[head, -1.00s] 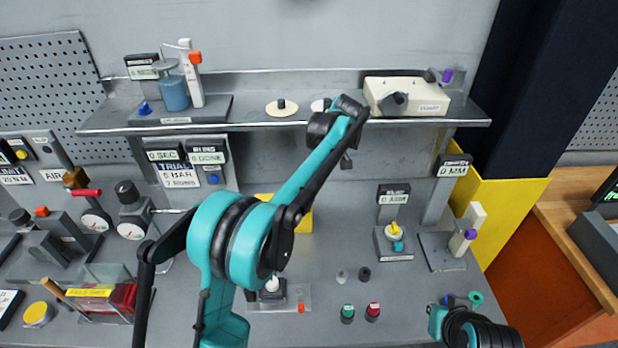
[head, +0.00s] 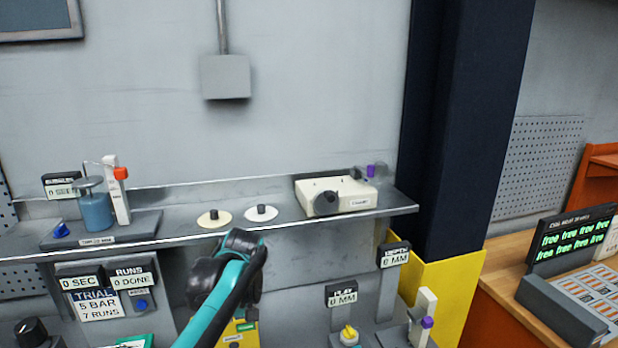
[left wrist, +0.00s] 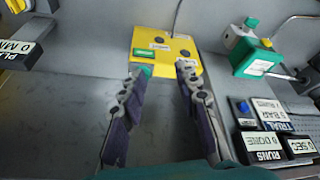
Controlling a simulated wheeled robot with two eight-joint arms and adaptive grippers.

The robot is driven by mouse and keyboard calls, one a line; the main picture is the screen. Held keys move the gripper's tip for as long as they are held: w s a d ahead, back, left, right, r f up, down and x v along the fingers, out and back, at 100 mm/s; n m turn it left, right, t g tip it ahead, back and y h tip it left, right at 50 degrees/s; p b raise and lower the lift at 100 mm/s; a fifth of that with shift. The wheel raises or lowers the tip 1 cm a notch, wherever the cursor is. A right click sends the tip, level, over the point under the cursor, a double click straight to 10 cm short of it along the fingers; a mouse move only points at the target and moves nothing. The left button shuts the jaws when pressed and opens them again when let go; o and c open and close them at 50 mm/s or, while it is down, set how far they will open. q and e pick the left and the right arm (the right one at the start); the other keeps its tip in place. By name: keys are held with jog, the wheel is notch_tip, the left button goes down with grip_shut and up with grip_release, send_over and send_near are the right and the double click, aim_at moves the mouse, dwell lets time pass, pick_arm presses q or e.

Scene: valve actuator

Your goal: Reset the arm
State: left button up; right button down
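In the head view my left arm (head: 222,290) rises from the bottom edge, its dark joint in front of the shelf's lower edge. The gripper itself is hidden there. In the left wrist view my left gripper (left wrist: 161,72) is open, its two fingers apart with nothing between them. A yellow box (left wrist: 168,45) with labels and dark round spots lies just beyond the fingertips; I cannot tell whether they touch it. Part of a yellow block (head: 240,333) also shows behind my arm in the head view. My right arm and gripper are in neither view.
A grey shelf (head: 180,238) carries a blue pot (head: 95,211), two discs (head: 214,218) and a cream box (head: 336,194). Display panels (head: 108,290) stand below. In the wrist view a green-and-white device (left wrist: 252,55) and display blocks (left wrist: 270,130) are at right.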

pick_arm(q)
jog(key=s+f+m+t+h+b, duration=0.1)
jog(key=s+f+m+b, duration=0.3)
jog(key=s+f, duration=0.4)
jog(key=s+f+m+t+h+b, duration=0.1)
jog(key=s+f+m+t+b, duration=0.1)
jog(key=s+f, duration=0.7)
jog(key=s+m+b, duration=0.1)
jog(key=s+m, duration=0.1)
jog(key=s, duration=0.4)
jog(key=shift+a+t+b, duration=0.15)
jog(key=shift+t+b, duration=0.15)
jog(key=shift+b, duration=0.1)
